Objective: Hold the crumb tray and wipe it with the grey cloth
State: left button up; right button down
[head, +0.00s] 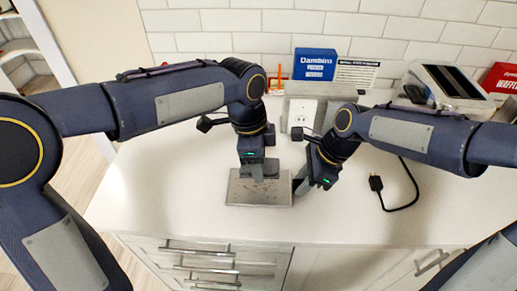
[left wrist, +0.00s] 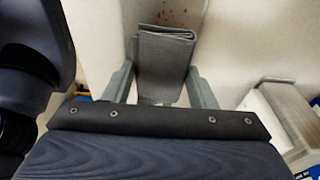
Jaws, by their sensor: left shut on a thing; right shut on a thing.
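The crumb tray (head: 243,193) is a flat grey metal tray lying on the white counter near its front edge. Brown crumbs show on it beyond the cloth in the left wrist view (left wrist: 178,19). My left gripper (head: 262,171) points down over the tray, shut on the folded grey cloth (left wrist: 165,62), which sits between its fingers. The cloth is at the tray's back part; whether it presses on the surface I cannot tell. My right gripper (head: 299,185) is shut on the tray's right edge; its fingertips are partly hidden.
A black plug and cord (head: 377,184) lie to the right. The counter left of the tray is clear.

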aim_at(271, 187)
pick_arm(q)
jog(key=shift+f, duration=2.8)
jog(key=shift+f, duration=0.35)
jog(key=shift+a, duration=0.1)
jog(key=shift+a, duration=1.2)
jog(key=shift+d+f, duration=0.15)
jog(key=shift+d, duration=2.45)
